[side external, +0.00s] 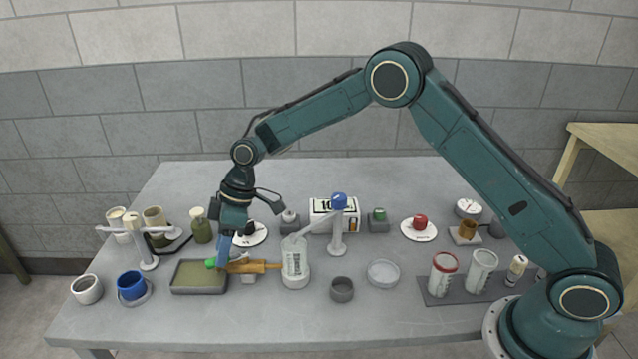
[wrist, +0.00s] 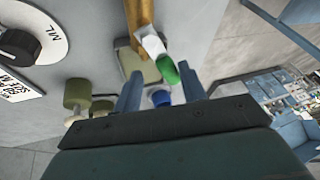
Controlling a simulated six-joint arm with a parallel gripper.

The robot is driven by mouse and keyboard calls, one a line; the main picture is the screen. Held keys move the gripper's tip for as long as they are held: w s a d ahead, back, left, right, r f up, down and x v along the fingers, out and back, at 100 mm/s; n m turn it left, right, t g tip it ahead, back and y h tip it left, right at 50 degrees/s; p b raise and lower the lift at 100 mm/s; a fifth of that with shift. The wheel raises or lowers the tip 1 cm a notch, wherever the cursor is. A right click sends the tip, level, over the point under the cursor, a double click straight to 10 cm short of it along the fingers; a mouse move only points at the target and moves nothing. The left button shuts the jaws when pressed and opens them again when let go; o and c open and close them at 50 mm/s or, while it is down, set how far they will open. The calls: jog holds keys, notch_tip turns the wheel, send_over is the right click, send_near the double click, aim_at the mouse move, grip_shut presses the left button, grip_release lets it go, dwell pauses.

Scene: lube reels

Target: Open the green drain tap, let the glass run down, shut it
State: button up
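The green drain tap (side external: 211,263) sits at the left end of a brass pipe (side external: 256,267), over a shallow tray (side external: 174,283) with an olive-coloured bottom or liquid. The pipe runs right to an upright glass (side external: 295,268) with a printed label; its fluid level is too small to read. My gripper (side external: 223,262) points down close to the tap. In the wrist view, the fingers of my gripper (wrist: 161,88) are apart with nothing between them. The green tap (wrist: 168,70) and a white block beside it show just beyond the fingertips, nearer the right finger.
A blue cup (side external: 131,286) and a white cup (side external: 87,290) stand left of the tray. A white stand (side external: 147,258) and bottles (side external: 202,226) are behind them. A dial (side external: 251,236) is behind the pipe. A grey cup (side external: 342,290) stands right of the glass. The front edge is mostly clear.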

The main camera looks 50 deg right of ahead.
jog(key=s+d+r+m+t, duration=0.1)
jog(key=d+r+m, duration=0.15)
jog(key=r, duration=0.45)
jog(key=s+d+r+m, duration=0.1)
jog(key=d+r, duration=0.3)
jog(key=r, duration=0.2)
jog(key=s+d+r+m+t+h, duration=0.1)
jog(key=s+d+r, duration=0.3)
jog(key=s, duration=0.3)
jog(key=s+d+r+m+t+h, duration=0.1)
jog(key=s+d+r+m, duration=0.1)
jog(key=s+r, duration=0.4)
jog(key=shift+s+d+r, duration=0.4)
jog(key=shift+s+d, duration=0.15)
jog(key=shift+d, duration=0.3)
